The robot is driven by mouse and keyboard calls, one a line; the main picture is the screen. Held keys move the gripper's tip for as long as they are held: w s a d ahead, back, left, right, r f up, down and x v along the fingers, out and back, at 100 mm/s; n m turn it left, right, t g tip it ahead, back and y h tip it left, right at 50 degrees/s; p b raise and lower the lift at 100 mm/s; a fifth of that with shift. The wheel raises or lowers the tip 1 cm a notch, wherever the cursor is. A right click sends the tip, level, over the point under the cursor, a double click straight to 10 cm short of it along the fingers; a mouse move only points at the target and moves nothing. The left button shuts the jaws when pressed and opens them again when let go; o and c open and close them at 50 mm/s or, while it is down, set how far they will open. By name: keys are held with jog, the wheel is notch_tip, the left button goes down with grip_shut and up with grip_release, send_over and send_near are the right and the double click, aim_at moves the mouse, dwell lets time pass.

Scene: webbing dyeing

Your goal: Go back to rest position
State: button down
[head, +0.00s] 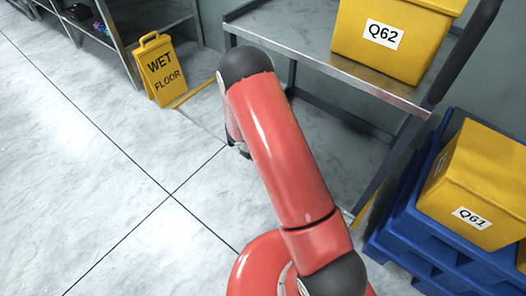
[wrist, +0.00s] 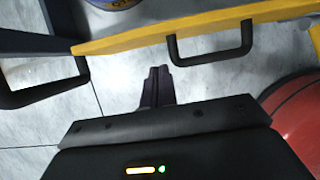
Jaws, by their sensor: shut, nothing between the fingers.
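My gripper (wrist: 159,72) shows in the wrist view with its two dark fingers together and nothing between them. It points over the pale tiled floor. In the head view my red arm reaches forward and hides most of the gripper; only a small dark part shows beside the arm. A yellow bar with a black handle (wrist: 212,58) crosses the wrist view just beyond the fingertips. I cannot tell how far apart they are.
A metal-topped table (head: 315,62) holds a yellow bin marked Q62 (head: 383,62). A yellow bin marked Q61 (head: 465,190) sits on blue pallets (head: 398,238) at the right. A wet floor sign (head: 160,72) stands at the back left. The left floor is clear.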

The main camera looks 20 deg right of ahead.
jog(key=s+d+r+m+p, duration=0.1)
jog(key=d+r+m, duration=0.15)
jog(key=r, duration=0.95)
jog(key=s+d+r+m, duration=0.1)
jog(key=r+m, duration=0.3)
jog(key=r, duration=0.8)
jog(key=s+r+m+t, duration=0.1)
jog(key=s+r+m, duration=0.55)
jog(key=r, duration=0.35)
jog(key=s+a+r+m+t+y, duration=0.1)
jog(key=s+r+m, duration=0.3)
jog(key=s, duration=0.6)
jog(key=s+a+r+m+y, duration=0.2)
jog(key=s+r+m, duration=0.3)
jog(key=s+m, duration=0.3)
jog(key=s+a, duration=0.1)
jog(key=s, duration=0.2)
jog(key=shift+r+t+y, duration=0.2)
jog(key=shift+t+y, duration=0.2)
jog(key=shift+s, duration=0.1)
